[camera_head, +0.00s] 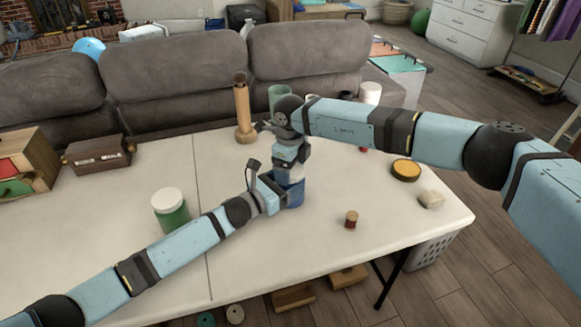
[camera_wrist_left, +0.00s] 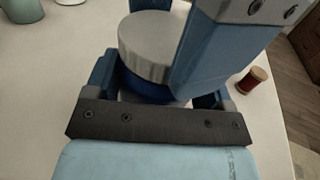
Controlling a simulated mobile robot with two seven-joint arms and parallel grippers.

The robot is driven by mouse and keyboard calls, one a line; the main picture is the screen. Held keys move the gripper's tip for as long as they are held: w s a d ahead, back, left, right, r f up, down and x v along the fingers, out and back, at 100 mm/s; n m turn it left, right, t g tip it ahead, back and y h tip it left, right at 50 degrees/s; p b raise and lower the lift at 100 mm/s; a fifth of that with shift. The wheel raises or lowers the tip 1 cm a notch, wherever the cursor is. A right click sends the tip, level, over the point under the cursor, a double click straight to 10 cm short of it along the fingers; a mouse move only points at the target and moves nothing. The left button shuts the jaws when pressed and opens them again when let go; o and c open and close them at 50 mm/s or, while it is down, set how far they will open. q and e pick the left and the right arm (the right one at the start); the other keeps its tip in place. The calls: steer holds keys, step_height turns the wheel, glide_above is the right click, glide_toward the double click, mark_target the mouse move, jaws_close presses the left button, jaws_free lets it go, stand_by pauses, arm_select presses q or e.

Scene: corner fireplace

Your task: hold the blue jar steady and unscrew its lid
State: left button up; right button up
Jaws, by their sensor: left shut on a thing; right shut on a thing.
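The blue jar (camera_head: 295,194) stands on the white table right of centre, mostly covered by my arms in the head view. In the left wrist view the blue jar (camera_wrist_left: 150,88) sits between my left gripper's fingers, with a pale ribbed lid (camera_wrist_left: 147,50) on top. My left gripper (camera_head: 281,193) is shut around the jar's side from the front left. My right gripper (camera_head: 288,172) points down from above and is shut on the lid; one of its blue fingers shows large against the lid in the wrist view. The lid is hidden in the head view.
A green jar with a white lid (camera_head: 171,211) stands left. A wooden peppermill-like post (camera_head: 243,115) and green cup (camera_head: 279,95) stand behind. A thread spool (camera_head: 351,219), yellow-topped tin (camera_head: 406,170) and pale lump (camera_head: 431,200) lie right. The table's front middle is clear.

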steer(key=n, duration=0.4)
steer(key=shift+n, duration=0.3)
steer(key=n, duration=0.6)
steer(key=o, duration=0.9)
